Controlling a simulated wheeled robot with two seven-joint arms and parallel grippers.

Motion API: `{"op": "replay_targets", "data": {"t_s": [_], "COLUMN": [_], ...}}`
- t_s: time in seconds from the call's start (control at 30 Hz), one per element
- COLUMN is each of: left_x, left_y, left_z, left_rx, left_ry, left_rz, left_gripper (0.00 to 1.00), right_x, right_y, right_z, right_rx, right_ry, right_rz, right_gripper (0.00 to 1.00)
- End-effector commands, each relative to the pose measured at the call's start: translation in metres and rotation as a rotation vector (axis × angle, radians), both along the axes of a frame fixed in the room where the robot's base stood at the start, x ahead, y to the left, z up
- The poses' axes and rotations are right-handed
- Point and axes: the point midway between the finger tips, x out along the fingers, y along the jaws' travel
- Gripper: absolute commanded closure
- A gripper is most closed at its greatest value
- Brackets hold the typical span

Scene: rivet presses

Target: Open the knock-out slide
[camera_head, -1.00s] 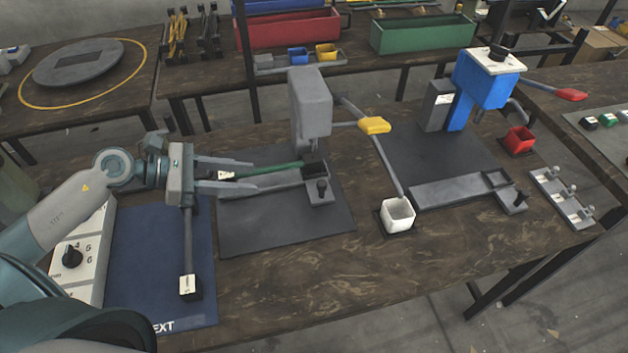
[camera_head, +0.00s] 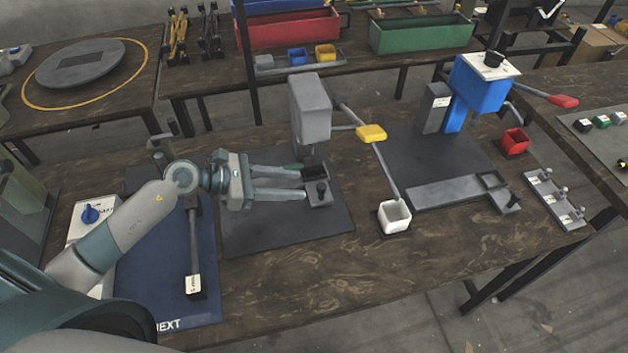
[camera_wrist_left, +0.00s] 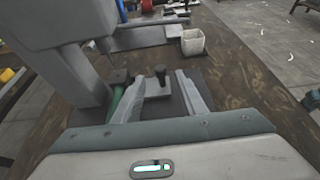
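The grey press (camera_head: 310,105) with a yellow-tipped lever (camera_head: 371,133) stands on a dark mat. At its foot is a grey slide plate (camera_head: 322,200) with an upright black knob (camera_head: 321,188). My left gripper (camera_head: 304,184) is open, its fingers pointing right at the plate. In the left wrist view, the black knob (camera_wrist_left: 160,73) stands just beyond the open fingertips, roughly in line with the gap, and is not gripped. A green bar (camera_wrist_left: 117,98) runs beside one finger. The gripper hides part of the slide. My right gripper is not in view.
A white cup (camera_head: 394,218) stands to the right of the plate. Further right are a blue press (camera_head: 480,90) with its own slide (camera_head: 455,193) and a red bin (camera_head: 515,142). A blue mat (camera_head: 165,290) with a labelled bar lies at the left. The front bench surface is clear.

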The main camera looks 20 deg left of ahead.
Motion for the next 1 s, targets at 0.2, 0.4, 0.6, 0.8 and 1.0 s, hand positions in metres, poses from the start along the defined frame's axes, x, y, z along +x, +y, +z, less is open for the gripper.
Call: {"op": "replay_targets", "data": {"t_s": [0.2,0.4,0.6,0.8,1.0], "left_x": [0.02,0.03,0.033,0.033,0.033], "left_y": [-0.029,-0.044,-0.05,-0.05,-0.05], "left_z": [-0.01,-0.02,-0.024,-0.025,-0.025], "left_rx": [-0.002,-0.001,0.0,0.001,0.001], "left_ry": [-0.001,-0.001,0.0,0.0,-0.001], "left_rz": [-0.001,0.0,-0.001,0.0,0.0], "left_gripper": [0.62,0.62,0.62,0.62,1.0], "right_x": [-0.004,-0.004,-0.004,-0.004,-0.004], "right_y": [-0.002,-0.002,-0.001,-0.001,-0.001], "right_z": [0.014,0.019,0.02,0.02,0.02], "right_rx": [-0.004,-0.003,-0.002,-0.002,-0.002], "right_ry": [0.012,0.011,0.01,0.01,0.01], "right_rz": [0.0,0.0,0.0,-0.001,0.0], "right_gripper": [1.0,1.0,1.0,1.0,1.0]}}
